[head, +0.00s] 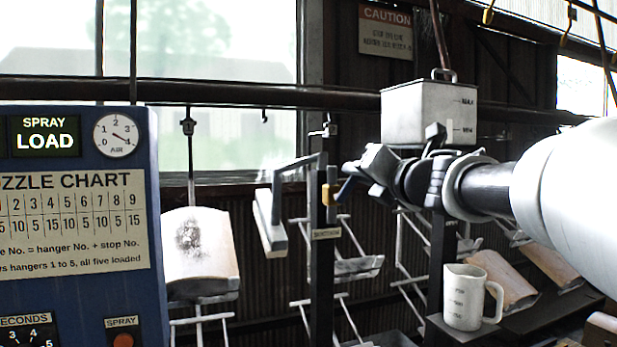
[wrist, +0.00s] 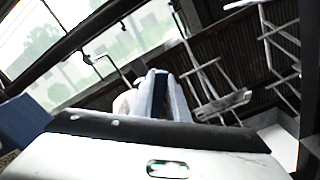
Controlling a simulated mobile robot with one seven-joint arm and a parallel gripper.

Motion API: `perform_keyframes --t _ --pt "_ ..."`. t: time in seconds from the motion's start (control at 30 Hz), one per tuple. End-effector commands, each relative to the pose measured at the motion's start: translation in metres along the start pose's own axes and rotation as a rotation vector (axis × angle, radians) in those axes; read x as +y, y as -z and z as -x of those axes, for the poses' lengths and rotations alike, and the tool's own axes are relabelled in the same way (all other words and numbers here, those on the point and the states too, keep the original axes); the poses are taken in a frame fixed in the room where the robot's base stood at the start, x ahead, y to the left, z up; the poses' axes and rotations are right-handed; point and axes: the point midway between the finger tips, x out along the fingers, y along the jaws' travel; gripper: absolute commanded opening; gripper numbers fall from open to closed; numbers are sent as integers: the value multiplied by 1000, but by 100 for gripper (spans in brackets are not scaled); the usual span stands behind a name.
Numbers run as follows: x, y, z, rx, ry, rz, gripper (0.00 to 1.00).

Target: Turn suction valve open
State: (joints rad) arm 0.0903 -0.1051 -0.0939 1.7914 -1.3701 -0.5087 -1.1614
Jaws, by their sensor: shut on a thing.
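The suction valve (head: 327,194) is a small yellow-and-grey fitting on a dark upright post, above a small label plate. A short dark blue lever (head: 347,189) sticks out from its right side. My gripper (head: 354,174) comes in from the right and is shut at this lever, with its jaws partly hiding it. In the wrist view, my gripper's fingers (wrist: 162,98) point away at top centre, with a dark blue strip between pale sides. The valve body cannot be made out there, so the lever's exact angle is unclear.
A blue control panel (head: 80,290) stands at the left. A pale flat arm (head: 268,222) hangs beside the post. A lidded metal tank (head: 430,112) stands behind my gripper. A white measuring jug (head: 464,297) sits on a small shelf below my arm. Hanger racks hang behind.

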Motion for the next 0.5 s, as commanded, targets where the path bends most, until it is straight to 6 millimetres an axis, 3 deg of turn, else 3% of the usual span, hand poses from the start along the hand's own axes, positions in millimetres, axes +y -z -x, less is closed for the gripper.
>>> perform_keyframes --t 0.37,0.4,0.5 --pt "2 0 0 1 -3 4 0" --pt "2 0 0 1 -3 4 17" --pt "2 0 0 1 -2 4 33"
